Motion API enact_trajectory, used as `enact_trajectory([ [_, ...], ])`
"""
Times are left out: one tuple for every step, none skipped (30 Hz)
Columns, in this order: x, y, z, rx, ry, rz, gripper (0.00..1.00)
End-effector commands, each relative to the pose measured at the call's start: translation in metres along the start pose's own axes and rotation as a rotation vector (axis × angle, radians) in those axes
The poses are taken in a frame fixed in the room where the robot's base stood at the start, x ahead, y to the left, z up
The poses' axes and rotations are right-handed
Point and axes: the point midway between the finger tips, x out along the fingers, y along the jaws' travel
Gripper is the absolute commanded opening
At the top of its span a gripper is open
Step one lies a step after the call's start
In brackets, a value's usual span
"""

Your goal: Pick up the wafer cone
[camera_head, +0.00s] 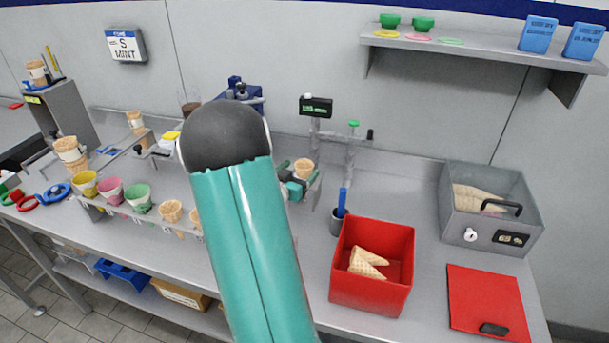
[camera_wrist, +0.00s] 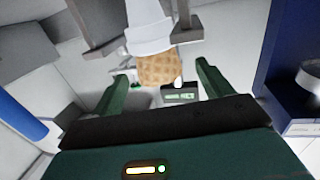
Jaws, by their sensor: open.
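A tan wafer cone (camera_head: 304,168) stands in the middle of the counter in the head view, just beyond my arm. In the wrist view the waffle-patterned cone (camera_wrist: 160,72) is held at a white sleeve (camera_wrist: 149,27), with a grey bracket on each side. My gripper (camera_head: 299,185) is at the cone, partly hidden by my teal arm. In the wrist view the two green fingers of my gripper (camera_wrist: 163,76) are apart, one on each side of the cone. Contact cannot be told.
A red bin (camera_head: 371,300) with broken cones stands at right, beside a grey box (camera_head: 491,210) of cones and a red mat (camera_head: 487,302). A blue-handled tool stands in a cup (camera_head: 337,222). Several coloured cups and cones fill a rack (camera_head: 120,208) at left.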

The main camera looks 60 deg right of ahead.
Motion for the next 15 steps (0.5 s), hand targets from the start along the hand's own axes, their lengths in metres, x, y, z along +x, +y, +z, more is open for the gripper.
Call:
enact_trajectory([
  [0.003,0.0,0.0,0.0,0.0,0.001,0.78],
  [0.006,0.001,0.0,0.0,0.0,0.001,0.78],
  [0.01,0.001,0.0,0.001,0.0,0.002,0.78],
  [0.014,0.002,0.0,0.001,0.001,0.003,0.78],
  [0.018,0.002,0.0,0.0,0.0,0.003,0.78],
  [0.025,0.003,0.0,0.0,0.0,0.003,0.78],
  [0.03,0.003,-0.001,0.0,0.0,0.003,0.78],
  [0.035,0.003,-0.001,0.0,0.0,0.003,0.78],
  [0.04,0.003,-0.001,0.0,0.0,0.003,0.78],
  [0.043,0.003,-0.001,0.0,0.0,0.002,0.78],
  [0.046,0.003,0.0,-0.001,0.0,0.001,0.78],
  [0.049,0.002,-0.001,-0.001,0.0,0.0,0.78],
  [0.051,0.003,-0.001,0.0,0.0,0.0,0.78],
  [0.051,0.003,-0.001,0.0,0.0,0.0,0.78],
  [0.052,0.002,-0.001,0.0,0.0,-0.001,0.78],
])
